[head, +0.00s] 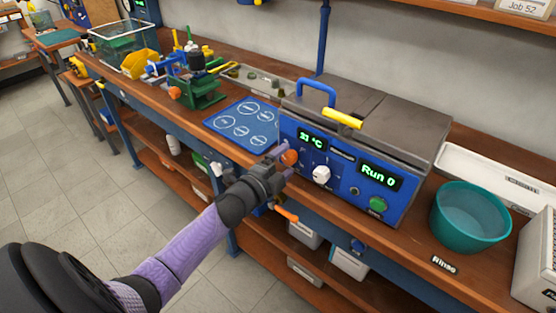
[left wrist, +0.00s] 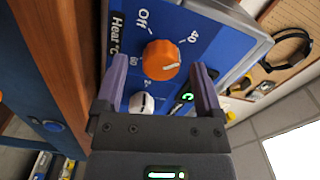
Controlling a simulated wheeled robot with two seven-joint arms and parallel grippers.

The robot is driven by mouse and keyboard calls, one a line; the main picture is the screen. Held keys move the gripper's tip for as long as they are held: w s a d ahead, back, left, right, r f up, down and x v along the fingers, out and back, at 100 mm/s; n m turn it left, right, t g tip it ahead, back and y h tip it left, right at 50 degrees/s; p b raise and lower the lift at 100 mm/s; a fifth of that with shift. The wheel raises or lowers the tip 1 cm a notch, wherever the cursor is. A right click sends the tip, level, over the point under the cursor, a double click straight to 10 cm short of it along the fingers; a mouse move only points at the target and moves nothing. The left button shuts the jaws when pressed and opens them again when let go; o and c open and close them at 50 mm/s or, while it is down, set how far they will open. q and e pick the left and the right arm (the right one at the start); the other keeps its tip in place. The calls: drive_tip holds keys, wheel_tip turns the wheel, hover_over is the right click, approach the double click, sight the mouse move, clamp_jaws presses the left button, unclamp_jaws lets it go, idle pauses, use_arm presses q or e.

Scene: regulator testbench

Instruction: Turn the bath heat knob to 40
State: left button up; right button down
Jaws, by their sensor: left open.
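The bath (head: 400,120) is a blue-fronted box with a grey lid on the bench. Its orange heat knob (head: 289,157) is at the left of the front panel, partly covered by my gripper in the head view. In the left wrist view the heat knob (left wrist: 160,55) shows a pale mark at its right side; "Off" is printed upper left and "40" upper right. The bath's left display (head: 311,139) seems to read 21 °C. My left gripper (head: 280,160) is open, its fingers on either side of the knob; contact is not clear. My right gripper is not in view.
A white knob (head: 321,174) and a green button (head: 378,204) share the panel. A blue mat (head: 243,124) lies left of the bath. A teal bowl (head: 470,216) stands to the right. The bench's wooden front edge runs below the panel.

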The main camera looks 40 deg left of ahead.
use_arm(q)
drive_tip(key=s+p, duration=0.1)
drive_tip(key=s, duration=0.8)
drive_tip(key=shift+s+a+p, duration=0.2)
drive_tip(key=shift+a+p, duration=0.1)
drive_tip(key=shift+a, duration=0.05)
